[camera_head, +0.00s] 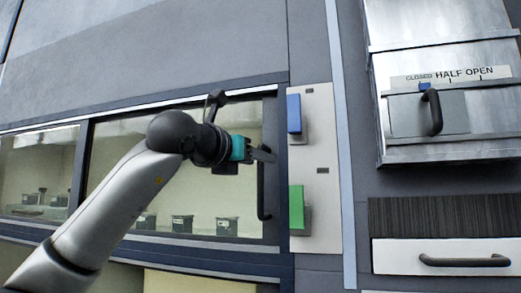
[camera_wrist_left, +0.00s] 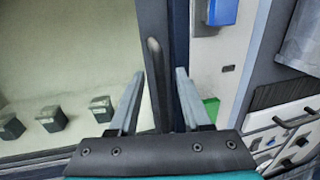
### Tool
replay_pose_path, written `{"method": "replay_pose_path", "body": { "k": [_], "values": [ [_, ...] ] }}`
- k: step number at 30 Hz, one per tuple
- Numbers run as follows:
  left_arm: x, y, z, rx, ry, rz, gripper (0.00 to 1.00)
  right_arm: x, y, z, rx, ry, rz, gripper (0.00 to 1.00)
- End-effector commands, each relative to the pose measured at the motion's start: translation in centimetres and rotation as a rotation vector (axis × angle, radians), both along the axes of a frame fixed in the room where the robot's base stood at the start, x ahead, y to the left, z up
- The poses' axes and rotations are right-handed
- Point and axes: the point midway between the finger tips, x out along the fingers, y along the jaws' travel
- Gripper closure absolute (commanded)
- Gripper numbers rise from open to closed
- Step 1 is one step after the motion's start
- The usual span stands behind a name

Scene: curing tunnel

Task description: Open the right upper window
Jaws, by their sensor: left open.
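The right upper window (camera_head: 215,192) is a glass pane in a dark frame and appears closed. Its black vertical bar handle (camera_head: 262,190) is at the pane's right edge. My left gripper (camera_head: 267,152), with a teal band behind its fingers, is at the upper part of the handle and partly covers it. In the left wrist view the handle (camera_wrist_left: 157,75) lies between the two spread fingers of the left gripper (camera_wrist_left: 160,72). Neither finger clearly touches it. My left arm hides part of the pane. My right gripper is in neither view.
A light panel right of the window carries a blue block (camera_head: 293,113) and a green block (camera_head: 296,207). Further right are a metal hatch with a black handle (camera_head: 433,112) and a white drawer (camera_head: 400,256). Several dark bins stand behind the glass.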

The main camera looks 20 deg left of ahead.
Motion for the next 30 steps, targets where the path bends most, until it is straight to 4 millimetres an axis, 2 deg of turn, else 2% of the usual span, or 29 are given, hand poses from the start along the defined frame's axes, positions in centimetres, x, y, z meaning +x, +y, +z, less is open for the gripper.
{"method": "replay_pose_path", "body": {
  "k": [1, 6, 16, 27, 30],
  "values": [
    [0.7, -0.2, 0.2, 0.0, 0.003, 0.0, 0.52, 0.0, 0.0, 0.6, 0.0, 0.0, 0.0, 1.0],
    [2.0, -0.5, 0.1, 0.0, 0.001, -0.001, 0.52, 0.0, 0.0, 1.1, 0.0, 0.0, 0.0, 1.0],
    [2.2, -0.5, -0.1, 0.0, 0.0, 0.0, 0.52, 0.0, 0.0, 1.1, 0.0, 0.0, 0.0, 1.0],
    [2.2, -0.5, 0.0, 0.0, 0.0, -0.001, 0.92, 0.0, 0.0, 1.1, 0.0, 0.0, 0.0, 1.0],
    [2.2, -0.5, 0.0, 0.0, 0.0, 0.0, 1.0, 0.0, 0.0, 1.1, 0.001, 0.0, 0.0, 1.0]
  ]
}}
